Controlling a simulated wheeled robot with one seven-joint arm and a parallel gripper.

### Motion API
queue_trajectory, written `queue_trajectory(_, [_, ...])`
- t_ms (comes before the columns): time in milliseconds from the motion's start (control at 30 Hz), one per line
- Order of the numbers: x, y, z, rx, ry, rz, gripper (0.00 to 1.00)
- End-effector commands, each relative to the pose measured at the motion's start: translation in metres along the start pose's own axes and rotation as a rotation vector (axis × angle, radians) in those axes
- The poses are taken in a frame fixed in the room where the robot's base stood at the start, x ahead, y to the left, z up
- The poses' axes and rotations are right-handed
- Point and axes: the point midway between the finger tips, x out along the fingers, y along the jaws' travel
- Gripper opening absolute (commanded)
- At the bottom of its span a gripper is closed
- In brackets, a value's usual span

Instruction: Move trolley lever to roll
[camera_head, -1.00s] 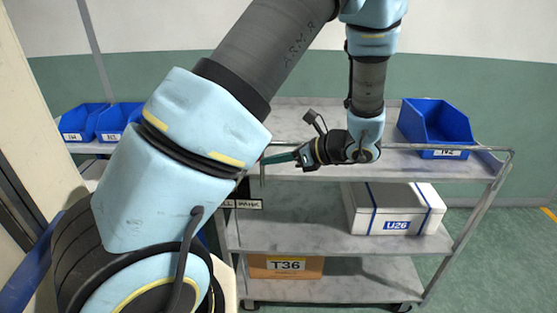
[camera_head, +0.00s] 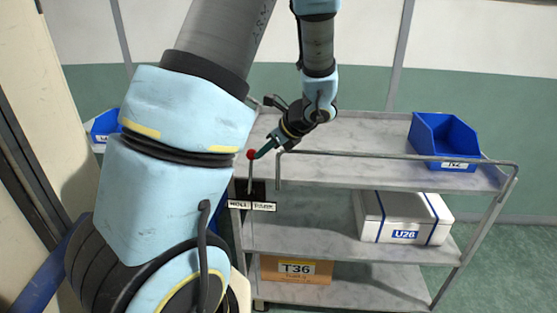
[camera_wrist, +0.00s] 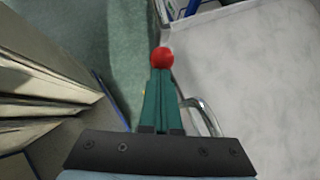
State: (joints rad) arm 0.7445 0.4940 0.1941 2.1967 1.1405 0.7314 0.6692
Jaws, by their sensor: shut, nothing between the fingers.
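The trolley (camera_head: 345,178) stands ahead with three grey shelves. Its lever has a red ball knob (camera_head: 251,154) on a thin upright rod at the trolley's left end. Below it are two small labels, ROLL (camera_head: 239,205) on the left and one that seems to read PARK (camera_head: 264,206) on the right. My gripper (camera_head: 262,151) is shut and empty, its green fingertips right beside the knob, pointing down-left. In the wrist view the red knob (camera_wrist: 163,57) sits just beyond the closed fingertips (camera_wrist: 160,72). I cannot tell whether they touch.
A blue bin N2 (camera_head: 440,140) stands on the top shelf, a white box U26 (camera_head: 403,216) on the middle one, and a brown box T36 (camera_head: 296,270) on the bottom. A metal rail (camera_head: 400,156) runs along the top shelf. A pale panel edge (camera_head: 65,110) is at left.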

Motion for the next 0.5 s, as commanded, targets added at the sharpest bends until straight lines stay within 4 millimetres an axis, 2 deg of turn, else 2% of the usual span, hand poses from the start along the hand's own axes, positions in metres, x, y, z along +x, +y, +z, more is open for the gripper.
queue_trajectory(200, [0.019, 0.018, 0.028, 0.001, -0.006, 0.004, 0.0])
queue_trajectory(500, [0.047, 0.038, 0.056, 0.002, -0.007, 0.005, 0.0])
